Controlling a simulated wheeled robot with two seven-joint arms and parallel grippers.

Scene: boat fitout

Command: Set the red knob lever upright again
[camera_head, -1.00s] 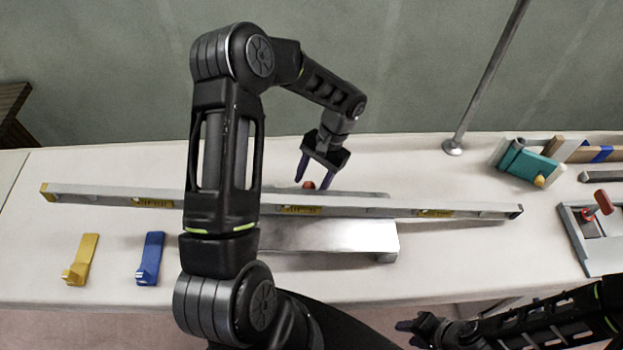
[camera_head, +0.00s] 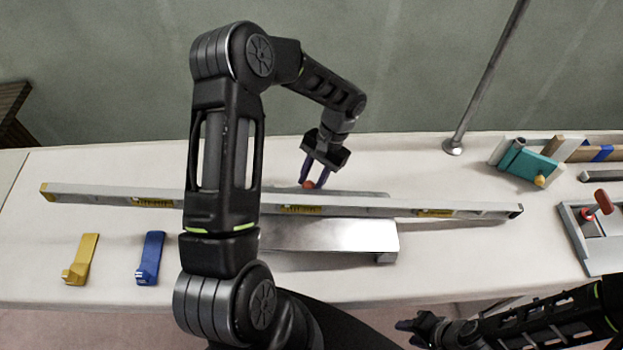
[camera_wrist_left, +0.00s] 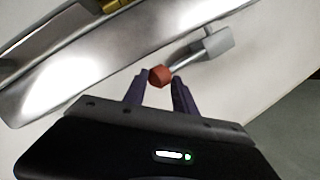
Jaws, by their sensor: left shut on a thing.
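The lever's red knob (camera_head: 308,184) shows just behind the long spirit level in the head view. In the left wrist view the red knob (camera_wrist_left: 160,76) sits at the end of a short metal rod (camera_wrist_left: 185,60) that runs to a grey block (camera_wrist_left: 215,42). The lever looks tilted over rather than upright. My left gripper (camera_head: 314,183) is shut on the red knob, with its purple fingers (camera_wrist_left: 160,90) on either side of it. My right gripper (camera_head: 420,328) is at the front edge of the table, apart from everything; its jaw opening is unclear.
The long spirit level (camera_head: 365,206) lies across the table, with a shiny metal plate (camera_head: 330,236) in front. Yellow (camera_head: 83,260) and blue (camera_head: 150,258) pieces lie at left. A metal pole (camera_head: 485,75), teal block (camera_head: 527,164) and red-handled clamp (camera_head: 603,202) stand at right.

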